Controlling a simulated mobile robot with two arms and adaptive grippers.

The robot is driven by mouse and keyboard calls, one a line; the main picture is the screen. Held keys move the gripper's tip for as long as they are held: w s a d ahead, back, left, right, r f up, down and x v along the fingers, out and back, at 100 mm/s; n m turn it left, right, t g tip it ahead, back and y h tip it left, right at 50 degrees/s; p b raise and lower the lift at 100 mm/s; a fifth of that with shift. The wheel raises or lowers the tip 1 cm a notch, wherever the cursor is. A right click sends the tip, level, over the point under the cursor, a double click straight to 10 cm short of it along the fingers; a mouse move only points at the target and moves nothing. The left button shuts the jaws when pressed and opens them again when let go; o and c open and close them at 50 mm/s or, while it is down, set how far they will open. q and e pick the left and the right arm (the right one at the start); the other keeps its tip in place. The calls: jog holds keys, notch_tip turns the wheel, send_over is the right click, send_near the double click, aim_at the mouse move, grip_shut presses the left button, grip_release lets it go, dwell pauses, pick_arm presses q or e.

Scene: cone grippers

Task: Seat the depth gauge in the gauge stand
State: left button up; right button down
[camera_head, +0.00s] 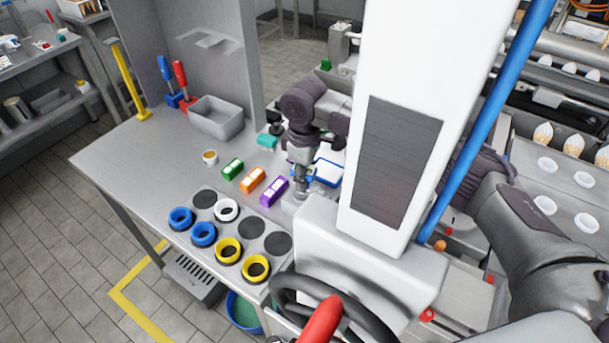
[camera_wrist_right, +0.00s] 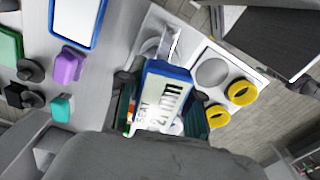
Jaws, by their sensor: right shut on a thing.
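My right gripper (camera_head: 301,190) points down over the bench, at the near right of the purple block; the white column hides part of its arm. In the right wrist view my right gripper (camera_wrist_right: 163,112) is shut on a blue-edged block with a white face (camera_wrist_right: 160,97), marked "SEAT" and "21mm", which I take for the depth gauge. A shiny metal piece (camera_wrist_right: 172,42) shows just beyond it; I cannot tell whether it belongs to the block. I cannot pick out the gauge stand for sure. My left gripper is not in view.
A grey board with blue, white and yellow rings (camera_head: 228,250) lies at the bench's near edge. Green (camera_head: 232,168), orange (camera_head: 253,180) and purple (camera_head: 274,191) blocks stand in a row. A grey bin (camera_head: 216,122) and a yellow post (camera_head: 128,80) stand farther back.

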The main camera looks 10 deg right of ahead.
jog(key=c, duration=0.7)
grip_release()
notch_tip(320, 180, up, 12)
jog(key=shift+r, duration=0.1)
